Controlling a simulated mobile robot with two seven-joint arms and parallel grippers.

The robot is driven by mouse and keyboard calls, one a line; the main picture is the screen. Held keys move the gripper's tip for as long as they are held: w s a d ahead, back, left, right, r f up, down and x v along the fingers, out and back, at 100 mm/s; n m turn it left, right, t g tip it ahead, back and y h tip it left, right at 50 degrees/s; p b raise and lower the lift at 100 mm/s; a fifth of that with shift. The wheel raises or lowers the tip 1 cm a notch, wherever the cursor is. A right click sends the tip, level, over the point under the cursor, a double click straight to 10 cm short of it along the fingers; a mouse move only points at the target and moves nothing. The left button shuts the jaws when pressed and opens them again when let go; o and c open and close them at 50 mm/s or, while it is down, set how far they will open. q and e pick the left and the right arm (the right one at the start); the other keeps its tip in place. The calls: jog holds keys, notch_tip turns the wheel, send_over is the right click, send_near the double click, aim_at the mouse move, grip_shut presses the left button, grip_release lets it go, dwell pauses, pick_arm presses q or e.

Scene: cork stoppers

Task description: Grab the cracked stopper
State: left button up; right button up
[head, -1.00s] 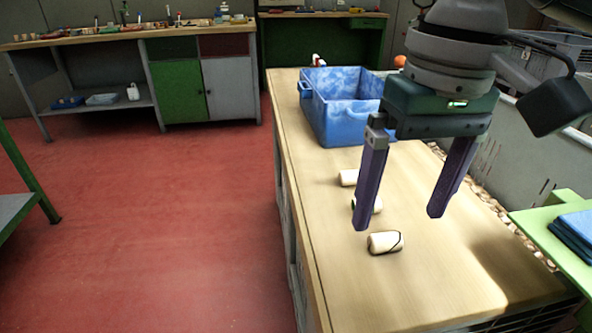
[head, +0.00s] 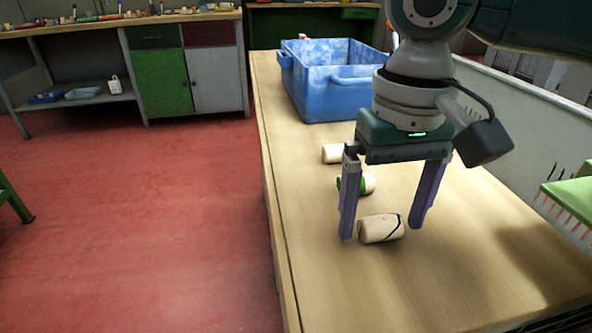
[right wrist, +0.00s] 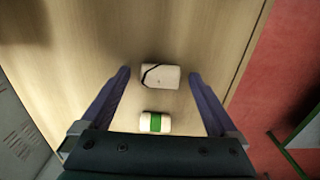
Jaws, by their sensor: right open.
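The cracked stopper (head: 381,229), pale with a dark crack line across it, lies on its side on the wooden bench. It also shows in the right wrist view (right wrist: 162,77), between the fingertips. My right gripper (head: 381,233) is open and points down, one finger at each end of this stopper, with gaps in the wrist view (right wrist: 159,74). I cannot tell exactly how high the tips are. A stopper with a green band (head: 368,183) lies behind it, partly hidden by a finger; it also shows in the wrist view (right wrist: 147,123). My left gripper is not in view.
A plain stopper (head: 332,153) lies farther back on the bench (head: 300,200). A blue bin (head: 335,100) stands behind it. A green stand (head: 573,205) is at the right edge. The bench front is clear, and red floor lies to the left.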

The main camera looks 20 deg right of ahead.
jog(key=shift+f, duration=0.35)
jog(key=shift+c, duration=0.3)
jog(key=c, duration=1.3)
